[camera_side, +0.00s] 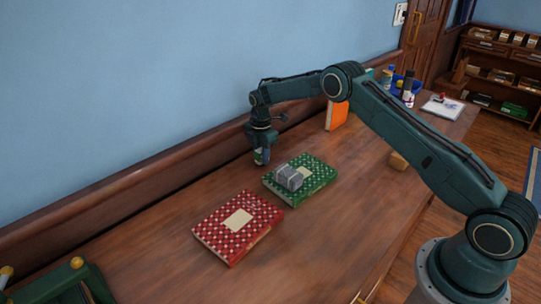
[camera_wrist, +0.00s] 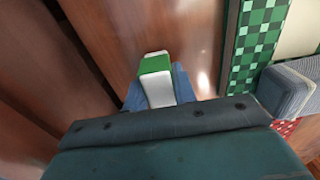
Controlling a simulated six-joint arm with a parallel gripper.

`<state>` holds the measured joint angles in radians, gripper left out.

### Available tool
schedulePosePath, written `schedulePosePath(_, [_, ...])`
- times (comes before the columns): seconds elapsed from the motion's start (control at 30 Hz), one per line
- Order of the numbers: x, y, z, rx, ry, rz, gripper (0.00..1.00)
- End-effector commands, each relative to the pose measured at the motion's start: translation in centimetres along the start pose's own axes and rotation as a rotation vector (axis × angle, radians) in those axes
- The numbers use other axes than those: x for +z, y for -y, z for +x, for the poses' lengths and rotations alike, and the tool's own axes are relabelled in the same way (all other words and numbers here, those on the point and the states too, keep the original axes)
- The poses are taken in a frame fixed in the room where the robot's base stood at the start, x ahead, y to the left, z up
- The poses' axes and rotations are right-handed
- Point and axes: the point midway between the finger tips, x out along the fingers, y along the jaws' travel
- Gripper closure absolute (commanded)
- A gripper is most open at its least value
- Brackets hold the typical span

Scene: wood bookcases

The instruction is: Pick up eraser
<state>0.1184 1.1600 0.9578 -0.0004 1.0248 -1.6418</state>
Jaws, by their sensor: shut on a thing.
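The eraser (camera_wrist: 154,66), white with a green band, sits between the fingertips of my gripper (camera_wrist: 160,88) in the wrist view. My gripper is shut on it. In the side view my gripper (camera_side: 261,155) points down beside the wall, just left of the green checked book, and a small green and white part of the eraser (camera_side: 258,157) shows at its tips. I cannot tell whether the eraser touches the table.
A green checked book (camera_side: 319,172) with a grey block (camera_side: 289,177) on it lies right of my gripper. A red checked book (camera_side: 238,224) lies nearer. An orange book (camera_side: 337,115) stands farther back. The wall (camera_side: 190,90) is close behind.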

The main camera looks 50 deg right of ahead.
Motion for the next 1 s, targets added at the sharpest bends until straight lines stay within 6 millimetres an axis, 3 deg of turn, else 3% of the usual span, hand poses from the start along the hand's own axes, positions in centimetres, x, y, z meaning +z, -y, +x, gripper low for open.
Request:
schedulePosePath(0.27, [0.0, -0.1, -3.7, 0.004, 0.0, 0.0, 0.96])
schedulePosePath(0.7, [0.0, -0.1, -13.0, 0.006, 0.001, 0.0, 0.96])
schedulePosePath(1.0, [0.0, -0.1, -17.8, 0.004, 0.0, 0.0, 0.96])
